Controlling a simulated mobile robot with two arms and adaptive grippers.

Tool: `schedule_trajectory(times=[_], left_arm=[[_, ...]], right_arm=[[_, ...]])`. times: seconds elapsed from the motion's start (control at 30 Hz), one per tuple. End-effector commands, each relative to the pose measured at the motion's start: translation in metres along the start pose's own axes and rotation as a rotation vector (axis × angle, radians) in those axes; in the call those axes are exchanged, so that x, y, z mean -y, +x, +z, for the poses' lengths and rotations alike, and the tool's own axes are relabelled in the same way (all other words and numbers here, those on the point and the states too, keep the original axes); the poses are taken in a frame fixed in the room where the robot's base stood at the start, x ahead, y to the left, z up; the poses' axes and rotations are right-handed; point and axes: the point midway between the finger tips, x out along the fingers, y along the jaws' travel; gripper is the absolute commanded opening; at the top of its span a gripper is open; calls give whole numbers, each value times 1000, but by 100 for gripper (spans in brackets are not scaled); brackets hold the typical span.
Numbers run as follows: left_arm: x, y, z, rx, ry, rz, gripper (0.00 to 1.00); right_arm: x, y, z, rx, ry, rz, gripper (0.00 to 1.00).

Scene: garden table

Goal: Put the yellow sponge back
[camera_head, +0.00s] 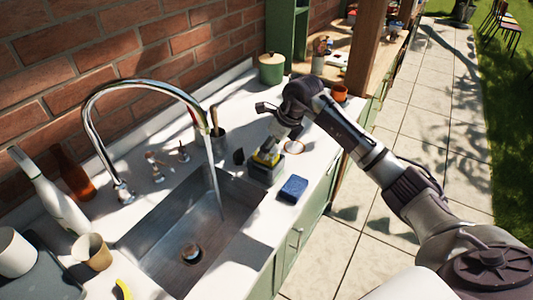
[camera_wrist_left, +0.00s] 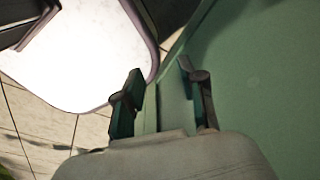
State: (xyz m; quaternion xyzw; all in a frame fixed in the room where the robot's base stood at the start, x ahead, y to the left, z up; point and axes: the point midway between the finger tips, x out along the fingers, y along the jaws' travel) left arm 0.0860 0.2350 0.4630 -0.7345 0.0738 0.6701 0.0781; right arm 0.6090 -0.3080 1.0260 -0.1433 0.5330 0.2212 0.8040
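The yellow sponge (camera_head: 267,157) is at the top of a small dark box-like holder (camera_head: 264,173) on the counter right of the sink. My right gripper (camera_head: 270,149) points down right at the sponge and partly hides it. Its fingers are too small and covered to tell whether they grip it, or whether the sponge sits fully in the holder. My left gripper (camera_wrist_left: 160,72) shows only in the left wrist view, with its fingers apart and nothing between them, in front of a green surface (camera_wrist_left: 265,75).
A blue sponge (camera_head: 293,188) lies near the counter's front edge. The tap (camera_head: 145,84) runs water into the sink (camera_head: 190,228). A cup with utensils (camera_head: 217,140) and a green lidded pot (camera_head: 272,68) stand behind the holder. A wooden post (camera_head: 362,50) rises beyond my right arm.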

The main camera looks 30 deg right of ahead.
Motion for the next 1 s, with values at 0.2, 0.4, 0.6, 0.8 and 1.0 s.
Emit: schedule_trajectory(times=[0.2, 0.4, 0.6, 0.8, 1.0], left_arm=[[0, 13, 1, 0, 0, 0, 40], [0, 17, 2, 0, 0, 0, 40], [0, 18, 2, 0, 0, 0, 40], [0, 17, 2, 0, 0, 0, 40], [0, 17, 2, 0, 0, 0, 40]], right_arm=[[1, -47, 0, 4, -2, -4, 71], [1, -75, 0, 2, -1, -1, 71], [0, -83, 0, 1, 0, 0, 71], [0, -83, 0, 1, 0, 0, 71], [0, -82, 0, 1, 0, 0, 71]])
